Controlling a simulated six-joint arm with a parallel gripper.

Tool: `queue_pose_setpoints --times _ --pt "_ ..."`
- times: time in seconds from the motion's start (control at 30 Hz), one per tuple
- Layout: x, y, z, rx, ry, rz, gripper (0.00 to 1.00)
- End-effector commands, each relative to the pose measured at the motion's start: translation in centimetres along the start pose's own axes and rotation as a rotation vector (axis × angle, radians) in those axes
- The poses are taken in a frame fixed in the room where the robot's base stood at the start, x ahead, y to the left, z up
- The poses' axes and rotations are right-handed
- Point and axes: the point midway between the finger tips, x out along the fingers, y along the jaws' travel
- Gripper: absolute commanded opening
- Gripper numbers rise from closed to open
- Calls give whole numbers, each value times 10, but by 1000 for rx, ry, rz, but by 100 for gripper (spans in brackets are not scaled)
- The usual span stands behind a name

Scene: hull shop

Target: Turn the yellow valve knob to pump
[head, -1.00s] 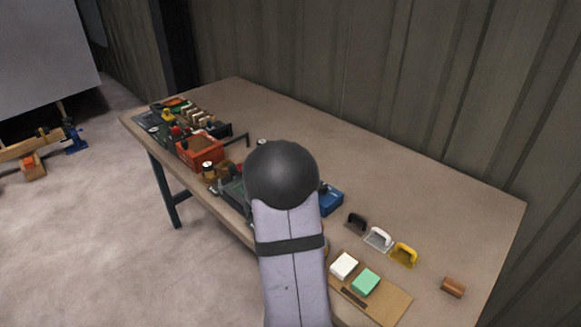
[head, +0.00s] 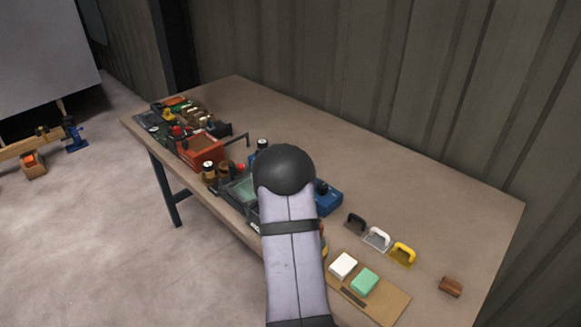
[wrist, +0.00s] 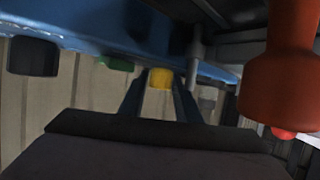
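In the wrist view, a small yellow knob (wrist: 160,78) shows below the edge of a blue panel (wrist: 100,40). My gripper (wrist: 158,84) has its two dark fingers apart, one on each side of the knob in the picture. I cannot tell whether the fingers touch it. The knob's setting and any pump label are not readable. In the head view my own arm covers the gripper and the knob.
A large red-orange part (wrist: 285,75) stands close on the right in the wrist view. A dark knob (wrist: 33,56) and a green one (wrist: 115,64) are to the left. In the head view, a red box (head: 203,148) and three handled tools (head: 378,238) stand on the table (head: 420,190).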

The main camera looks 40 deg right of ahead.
Motion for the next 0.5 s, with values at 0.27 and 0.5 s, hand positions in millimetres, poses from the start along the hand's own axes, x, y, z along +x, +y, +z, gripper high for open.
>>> queue_pose_setpoints --times 0.27,0.5 --pt "0 0 -1 1 0 3 2" --pt "-1 -2 -6 32 0 70 2"
